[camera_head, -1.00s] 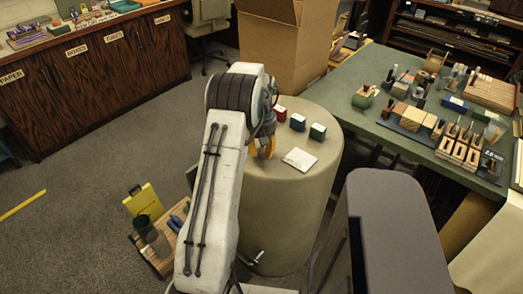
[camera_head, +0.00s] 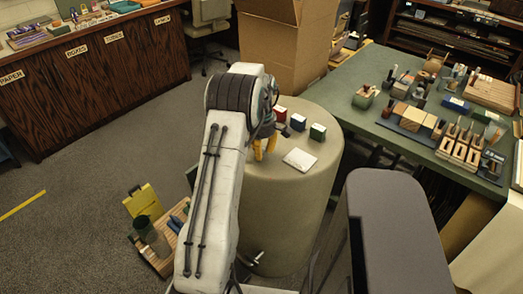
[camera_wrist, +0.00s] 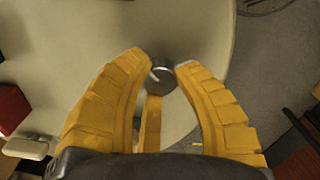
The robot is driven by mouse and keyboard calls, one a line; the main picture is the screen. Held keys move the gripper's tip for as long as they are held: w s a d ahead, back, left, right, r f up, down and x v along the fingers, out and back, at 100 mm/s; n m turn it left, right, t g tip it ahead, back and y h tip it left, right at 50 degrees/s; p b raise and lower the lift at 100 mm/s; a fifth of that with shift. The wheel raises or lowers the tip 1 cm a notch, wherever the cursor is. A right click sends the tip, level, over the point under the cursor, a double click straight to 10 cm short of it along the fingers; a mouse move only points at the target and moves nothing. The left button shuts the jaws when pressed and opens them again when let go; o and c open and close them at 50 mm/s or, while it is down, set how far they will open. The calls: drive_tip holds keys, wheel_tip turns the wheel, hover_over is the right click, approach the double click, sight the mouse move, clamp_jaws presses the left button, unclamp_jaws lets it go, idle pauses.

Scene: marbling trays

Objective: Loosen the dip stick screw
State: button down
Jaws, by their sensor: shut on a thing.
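The dip stick screw, a small round grey metal knob (camera_wrist: 162,82) with a pale mark, sits between my fingertips in the wrist view. My gripper (camera_wrist: 165,66) has yellow segmented fingers curved in on both sides and is shut on this screw. A narrow yellow-brown piece (camera_wrist: 152,122) shows below the screw. In the head view my gripper (camera_head: 264,151) is at the top of a beige drum (camera_head: 275,195), near its left side, partly behind my arm. The screw is hidden there.
A green table (camera_head: 355,80) with tools stands at right, and a yellow holder (camera_head: 142,200) at left. Grey floor between is open.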

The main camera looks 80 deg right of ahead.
drive_tip(key=n, duration=0.4)
drive_tip(key=shift+a+f+n, duration=0.1)
drive_tip(key=shift+f+n, duration=0.05)
drive_tip(key=shift+n, duration=2.05)
drive_tip(key=c, duration=0.9)
unclamp_jaws()
wheel_tip(320, 180, up, 12)
drive_tip(key=shift+n, duration=0.3)
